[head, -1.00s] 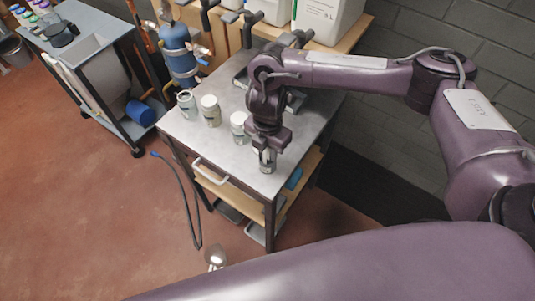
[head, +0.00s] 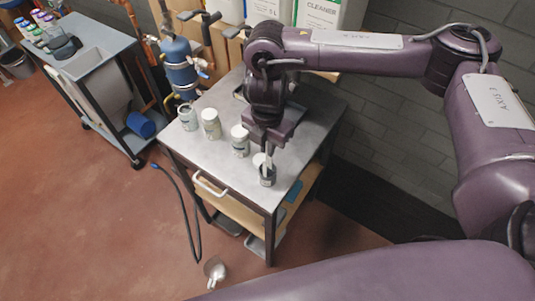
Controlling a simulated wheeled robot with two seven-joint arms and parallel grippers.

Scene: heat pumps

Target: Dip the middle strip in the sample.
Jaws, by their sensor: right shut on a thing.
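My right gripper (head: 268,151) is at the right front part of the metal-topped cart (head: 205,153), pointing down. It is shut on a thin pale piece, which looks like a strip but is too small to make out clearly. Right below it stands a small grey jar (head: 267,178); I cannot tell whether the strip's tip is inside it or just above. A white round top (head: 259,159) shows close behind this jar. To the left stand two white-lidded jars (head: 211,124) (head: 240,142) and a glass jar (head: 187,117). My left gripper is not in view.
A blue tank (head: 180,68) with pipes stands behind the cart. White cleaner containers (head: 318,13) stand on a shelf at the back. A grey trolley (head: 92,60) with several bottles is at the left. The cart's front left top is clear.

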